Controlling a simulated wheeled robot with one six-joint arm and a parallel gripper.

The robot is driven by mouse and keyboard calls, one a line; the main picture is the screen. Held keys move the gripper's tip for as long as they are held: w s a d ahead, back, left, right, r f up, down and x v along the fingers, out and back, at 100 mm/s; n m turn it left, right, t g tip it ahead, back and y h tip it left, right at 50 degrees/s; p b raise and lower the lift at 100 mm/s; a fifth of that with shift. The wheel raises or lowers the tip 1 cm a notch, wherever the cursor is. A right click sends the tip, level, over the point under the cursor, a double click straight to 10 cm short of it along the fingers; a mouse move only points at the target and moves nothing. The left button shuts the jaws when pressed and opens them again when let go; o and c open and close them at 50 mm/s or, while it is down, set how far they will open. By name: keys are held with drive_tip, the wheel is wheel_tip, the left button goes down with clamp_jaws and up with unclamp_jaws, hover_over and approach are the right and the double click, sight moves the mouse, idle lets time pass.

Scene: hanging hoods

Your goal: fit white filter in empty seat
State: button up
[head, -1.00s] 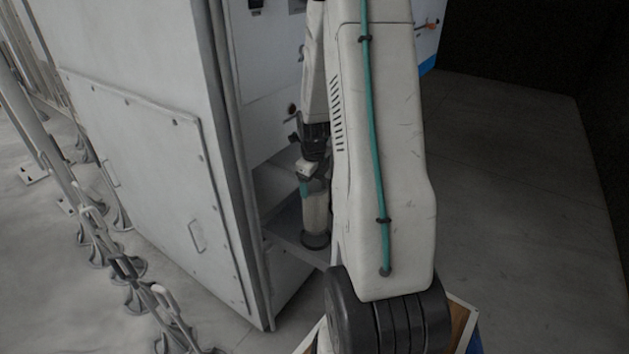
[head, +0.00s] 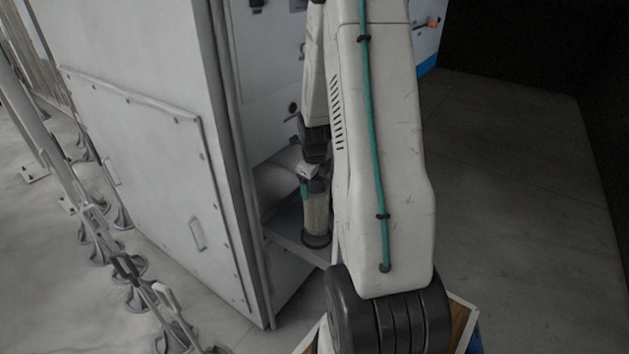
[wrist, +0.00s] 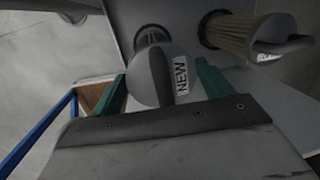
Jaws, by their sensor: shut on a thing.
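My gripper (wrist: 168,88) has teal fingers on both sides of the white filter (wrist: 148,88) and is shut on it. The filter's pale round end cap has a grip bar and a NEW label facing the wrist camera. Beyond the cap, a dark ring (wrist: 152,36) is partly hidden; I cannot tell whether the filter sits in it. In the head view, the pleated filter (head: 316,214) hangs upright below my gripper (head: 308,181). Its dark lower end is at the shelf, but contact is unclear. My arm hides part of this area.
A tan pleated filter (wrist: 243,36) with a handle stands in a dark ring close to the right of the held one. The grey cabinet's side wall (head: 150,180) is left of my gripper. The floor at right is clear.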

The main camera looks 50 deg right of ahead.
drive_tip(key=shift+f, duration=2.15)
drive_tip(key=o, duration=1.1)
drive_tip(key=r, duration=0.5)
drive_tip(key=s+a+r, duration=0.1)
drive_tip(key=r, duration=0.1)
drive_tip(key=shift+r, duration=0.35)
